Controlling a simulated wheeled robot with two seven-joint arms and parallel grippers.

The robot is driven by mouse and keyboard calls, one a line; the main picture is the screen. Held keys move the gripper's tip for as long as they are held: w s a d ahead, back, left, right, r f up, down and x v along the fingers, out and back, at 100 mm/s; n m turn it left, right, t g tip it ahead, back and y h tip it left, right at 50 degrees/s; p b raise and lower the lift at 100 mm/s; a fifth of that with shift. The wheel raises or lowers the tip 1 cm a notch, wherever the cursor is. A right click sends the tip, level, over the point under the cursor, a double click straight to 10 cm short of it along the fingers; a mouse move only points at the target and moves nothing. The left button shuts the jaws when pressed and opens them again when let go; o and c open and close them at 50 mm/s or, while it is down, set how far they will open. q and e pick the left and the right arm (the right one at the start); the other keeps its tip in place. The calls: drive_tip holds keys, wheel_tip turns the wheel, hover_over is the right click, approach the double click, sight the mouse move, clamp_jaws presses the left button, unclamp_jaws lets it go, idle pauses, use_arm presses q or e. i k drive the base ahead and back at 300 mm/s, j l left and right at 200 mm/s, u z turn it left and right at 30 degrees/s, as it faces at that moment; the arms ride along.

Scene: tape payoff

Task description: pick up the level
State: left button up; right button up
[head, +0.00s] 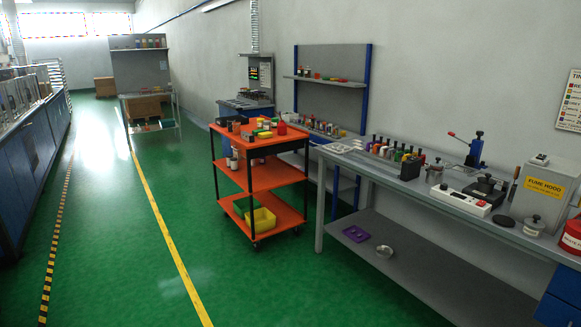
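I cannot make out a level for certain in the head view. Small items, some yellow, green and red, stand on the top of an orange cart (262,177), too small to tell apart. More small tools and bottles stand on the grey workbench (345,172) at the right, and none is clearly a level. Neither of my grippers is in view.
The cart has black posts, and a yellow bin (261,219) on its bottom shelf. Blue cabinets (30,155) line the left. The green floor (110,250) between is clear.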

sight(247, 136)
drive_tip(key=i, duration=2.65)
